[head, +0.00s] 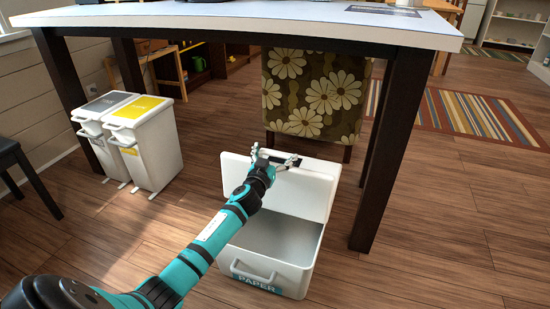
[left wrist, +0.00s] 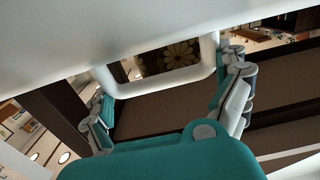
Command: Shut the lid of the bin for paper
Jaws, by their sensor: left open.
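The white paper bin (head: 290,277), with a blue PAPER label and a front handle, stands on the floor under the table. Its lid (head: 312,190) is raised at the back, and the empty-looking inside shows. My left gripper (head: 273,162) is in front of the lid's upper part, beside a dark handle opening at its top edge. In the left wrist view, the lid (left wrist: 75,45) fills the upper part, and its handle loop lies between the spread fingers of my left gripper (left wrist: 170,98). The gripper is open. Whether a finger touches the lid cannot be told. My right gripper is not in view.
The white tabletop (head: 250,14) is above the bin, with a dark leg (head: 393,140) close to its right. A flowered chair (head: 313,95) stands behind. Two bins with grey and yellow lids (head: 141,110) stand at left.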

